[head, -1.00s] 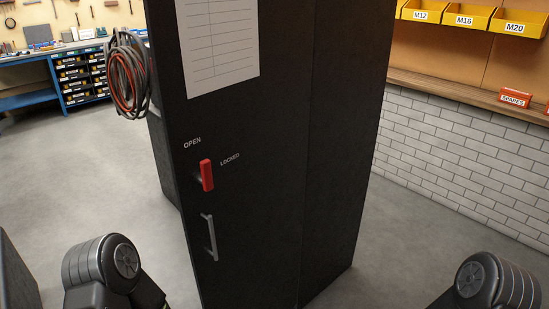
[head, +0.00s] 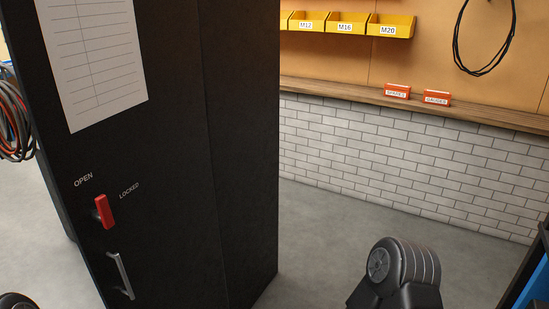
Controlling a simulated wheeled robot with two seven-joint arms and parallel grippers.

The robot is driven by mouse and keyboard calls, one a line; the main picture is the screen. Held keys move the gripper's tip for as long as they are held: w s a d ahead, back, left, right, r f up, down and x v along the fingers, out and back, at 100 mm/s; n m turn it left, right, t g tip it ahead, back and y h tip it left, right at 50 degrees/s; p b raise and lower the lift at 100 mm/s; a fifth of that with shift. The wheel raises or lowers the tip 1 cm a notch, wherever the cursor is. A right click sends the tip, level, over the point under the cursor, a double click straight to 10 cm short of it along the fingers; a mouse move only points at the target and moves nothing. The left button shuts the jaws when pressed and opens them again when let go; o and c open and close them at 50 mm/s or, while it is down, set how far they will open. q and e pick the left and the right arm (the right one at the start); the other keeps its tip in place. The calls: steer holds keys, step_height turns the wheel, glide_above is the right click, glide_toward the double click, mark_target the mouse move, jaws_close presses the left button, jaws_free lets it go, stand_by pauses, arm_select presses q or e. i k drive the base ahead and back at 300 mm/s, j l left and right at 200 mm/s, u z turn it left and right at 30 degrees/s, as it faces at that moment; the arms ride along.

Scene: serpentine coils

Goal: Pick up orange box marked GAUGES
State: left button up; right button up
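The orange box marked GAUGES (head: 436,97) sits on a wooden shelf (head: 480,112) along the far wall, right of centre in the head view. A similar orange box marked SPARES (head: 397,90) stands just left of it, with a small space between them. Neither of my grippers shows. Only part of my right arm is in view at the bottom right, and a sliver of my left arm at the bottom left corner, both far from the box.
A tall black cabinet (head: 240,150) with a red latch handle (head: 104,211) fills the left. Yellow bins (head: 390,30) hang above the shelf, and a black cable loop (head: 485,40) hangs right. Grey floor (head: 320,235) is clear before the white brick wall (head: 400,160). Something blue stands at the right edge.

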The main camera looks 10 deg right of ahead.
mark_target(443, 98)
steer(key=z, duration=1.4)
steer(key=i+u, duration=0.15)
steer(key=i, duration=1.65)
steer(key=i+j+z, duration=0.15)
steer(key=i, duration=0.7)
steer(key=i+j, duration=0.15)
steer(key=i, duration=0.7)
steer(key=i+l, duration=0.7)
steer(key=i+l+z, duration=0.1)
steer(key=i+l, duration=0.55)
steer(key=i, duration=0.15)
